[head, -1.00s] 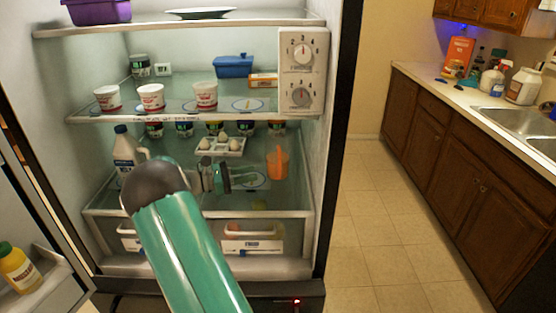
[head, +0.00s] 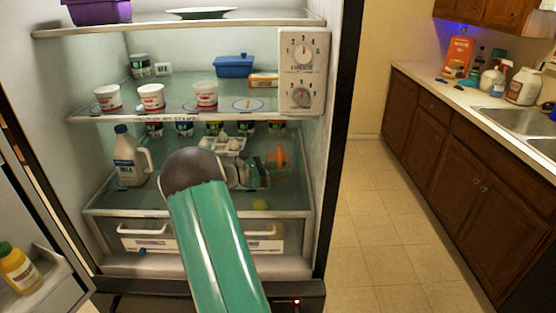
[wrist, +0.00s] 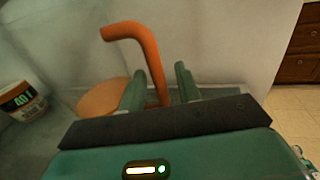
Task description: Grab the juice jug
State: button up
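The orange juice jug (head: 283,158) stands on the lower fridge shelf at the right, partly hidden behind my gripper (head: 268,172) in the head view. In the wrist view its orange handle (wrist: 152,62) rises between the two green fingers of my gripper (wrist: 161,88). The fingers stand apart, with the handle's lower part between them and some gap showing. The jug's round orange top (wrist: 103,98) is to the left of the handle, beside the left finger. The jug is upright.
A white milk jug (head: 128,158) stands at the left of the same shelf. An egg carton (head: 222,146) and several small cups are behind. The shelf above holds yogurt cups (head: 151,97) and a control box (head: 303,72). The fridge's right wall is close to the jug.

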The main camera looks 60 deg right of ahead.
grip_shut()
jog(key=shift+r, duration=0.2)
